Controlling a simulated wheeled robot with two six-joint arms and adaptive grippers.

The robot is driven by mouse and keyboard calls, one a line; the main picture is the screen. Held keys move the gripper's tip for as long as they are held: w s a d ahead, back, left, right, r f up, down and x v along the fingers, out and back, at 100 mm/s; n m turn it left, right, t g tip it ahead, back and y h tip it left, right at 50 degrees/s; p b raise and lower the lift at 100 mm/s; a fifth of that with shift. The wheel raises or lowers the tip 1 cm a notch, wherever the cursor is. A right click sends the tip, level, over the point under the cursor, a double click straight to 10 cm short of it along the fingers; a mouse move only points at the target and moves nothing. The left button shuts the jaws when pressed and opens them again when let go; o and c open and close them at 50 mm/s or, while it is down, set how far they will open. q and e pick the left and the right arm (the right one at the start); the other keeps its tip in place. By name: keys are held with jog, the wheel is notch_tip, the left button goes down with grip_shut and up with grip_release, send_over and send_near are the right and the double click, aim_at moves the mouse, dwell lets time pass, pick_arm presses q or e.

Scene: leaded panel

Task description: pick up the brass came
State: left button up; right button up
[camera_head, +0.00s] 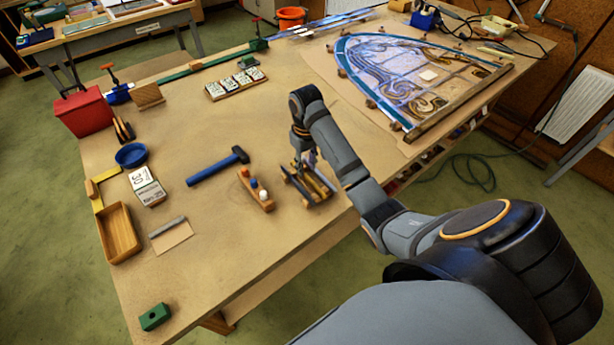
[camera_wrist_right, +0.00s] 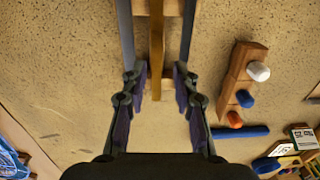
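The brass came (camera_wrist_right: 156,45) is a narrow yellow-gold strip in the right wrist view, running from the top edge to mid-frame. A grey strip (camera_wrist_right: 126,35) lies to its left and another grey strip (camera_wrist_right: 188,35) to its right. My right gripper (camera_wrist_right: 160,88) is open, its two fingers apart on either side of the brass strip's near end, with no visible contact. In the head view my right gripper (camera_head: 305,158) points down over the small wooden rack (camera_head: 293,181) that holds the strips, partly hiding them. My left gripper is not in view.
Beside the rack is a wooden block with coloured knobs (camera_head: 256,190), and a blue hammer (camera_head: 217,168) lies farther left. The leaded panel (camera_head: 428,76) lies behind to the right. Bare tabletop (camera_head: 225,245) is in front.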

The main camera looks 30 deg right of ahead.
aim_at(307, 178)
jog(key=f+b, duration=0.2)
jog(key=f, duration=0.1)
jog(key=f+b, duration=0.1)
jog(key=shift+d+f, duration=0.25)
jog(key=shift+f, duration=0.05)
jog(key=shift+w+f, duration=0.1)
jog(key=shift+f, duration=0.1)
jog(key=shift+r, duration=0.1)
jog(key=c, duration=0.3)
grip_shut()
